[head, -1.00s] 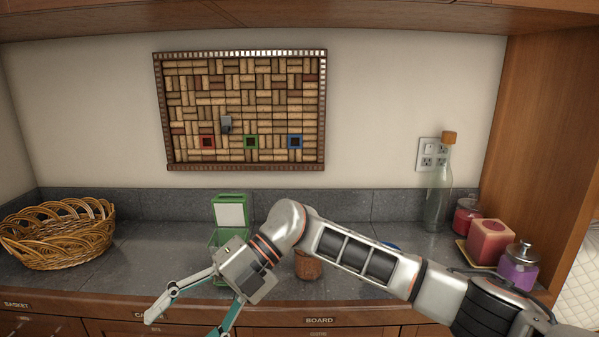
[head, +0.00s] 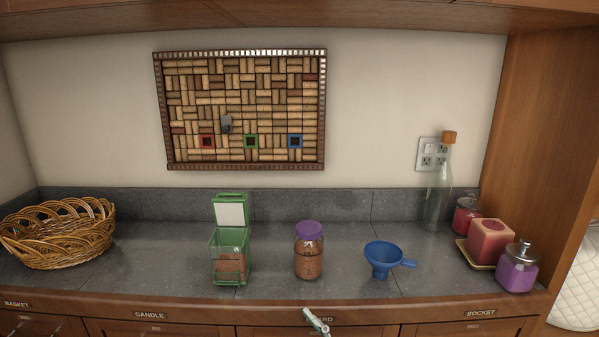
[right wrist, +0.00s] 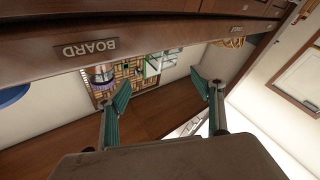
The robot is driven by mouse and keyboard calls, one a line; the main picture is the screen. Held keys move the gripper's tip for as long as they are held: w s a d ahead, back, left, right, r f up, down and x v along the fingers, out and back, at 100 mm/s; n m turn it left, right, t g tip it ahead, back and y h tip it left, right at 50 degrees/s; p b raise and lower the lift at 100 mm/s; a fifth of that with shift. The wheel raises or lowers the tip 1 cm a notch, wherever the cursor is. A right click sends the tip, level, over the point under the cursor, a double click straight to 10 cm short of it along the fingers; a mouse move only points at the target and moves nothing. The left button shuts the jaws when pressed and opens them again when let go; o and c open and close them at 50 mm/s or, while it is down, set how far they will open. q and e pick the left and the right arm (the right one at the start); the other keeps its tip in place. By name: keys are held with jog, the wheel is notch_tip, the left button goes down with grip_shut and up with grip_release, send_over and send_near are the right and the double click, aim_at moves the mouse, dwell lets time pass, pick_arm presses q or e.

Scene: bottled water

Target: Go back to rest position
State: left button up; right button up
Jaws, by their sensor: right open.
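My right gripper (right wrist: 165,92) is open and empty in the right wrist view, its two teal-padded fingers spread apart in front of the counter. In the head view only a small part of it (head: 316,321) shows at the bottom edge, overlapping the "BOARD" drawer label. It is below the counter top and apart from the things on it. My left gripper is not in view.
On the counter stand a green open-lidded container (head: 229,258), a purple-lidded jar (head: 309,256) and a blue funnel (head: 384,258). A wicker basket (head: 57,238) is left; a corked bottle (head: 438,195) and candles (head: 491,244) are right. The counter edge (head: 180,303) is in front.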

jog(key=s+d+f+m+g+h, duration=0.3)
jog(key=s+d+f+h, duration=0.2)
jog(key=s+d+f, duration=0.4)
jog(key=s+d+f+m+g+h, duration=0.2)
jog(key=s+d+f+m+h, duration=0.2)
jog(key=s+d+f, duration=0.5)
jog(key=d+f+h, duration=0.1)
jog(key=d+f, duration=0.3)
jog(key=f, duration=0.3)
jog(key=shift+s+f+g, duration=0.35)
jog(key=shift+s+g, duration=0.05)
jog(key=shift+a, duration=0.1)
